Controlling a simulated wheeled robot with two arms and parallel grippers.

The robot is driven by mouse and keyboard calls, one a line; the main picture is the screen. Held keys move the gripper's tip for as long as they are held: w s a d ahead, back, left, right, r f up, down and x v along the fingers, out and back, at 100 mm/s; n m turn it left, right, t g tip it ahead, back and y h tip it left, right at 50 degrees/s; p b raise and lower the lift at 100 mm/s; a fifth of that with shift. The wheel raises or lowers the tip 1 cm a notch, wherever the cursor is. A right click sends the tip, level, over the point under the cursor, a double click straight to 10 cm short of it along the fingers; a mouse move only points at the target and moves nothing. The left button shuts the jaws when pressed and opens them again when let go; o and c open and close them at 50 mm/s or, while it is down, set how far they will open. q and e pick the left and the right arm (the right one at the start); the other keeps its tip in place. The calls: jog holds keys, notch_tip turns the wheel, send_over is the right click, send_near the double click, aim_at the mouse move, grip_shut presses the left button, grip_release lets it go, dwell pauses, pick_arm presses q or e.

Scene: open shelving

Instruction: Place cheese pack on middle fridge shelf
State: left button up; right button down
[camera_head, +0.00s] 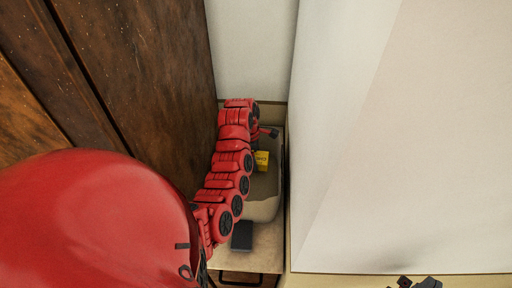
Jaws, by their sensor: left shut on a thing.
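A small yellow pack (261,160), which looks like the cheese pack, shows just below the end of my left arm. My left gripper (262,146) is small and partly hidden by its own red arm links; it is shut on the yellow pack. The pack is over or inside a pale, round-cornered basin or tray (262,211); its height above the bottom cannot be told. Dark parts of my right gripper (415,283) show at the bottom edge, mostly cut off, with its fingers unclear. No fridge shelf can be made out.
A dark brown wooden panel (140,70) stands close on the left of my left arm. A large white surface (400,140) fills the right. A dark flat object (242,235) lies on the light wooden surface in front of the basin. The gap between is narrow.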

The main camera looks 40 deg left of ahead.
pick_arm(q)
notch_tip(320, 180, down, 4)
jog(key=shift+s+r+b, duration=0.1)
jog(key=shift+b, duration=0.8)
jog(key=shift+f, duration=0.25)
jog(key=o, duration=1.4)
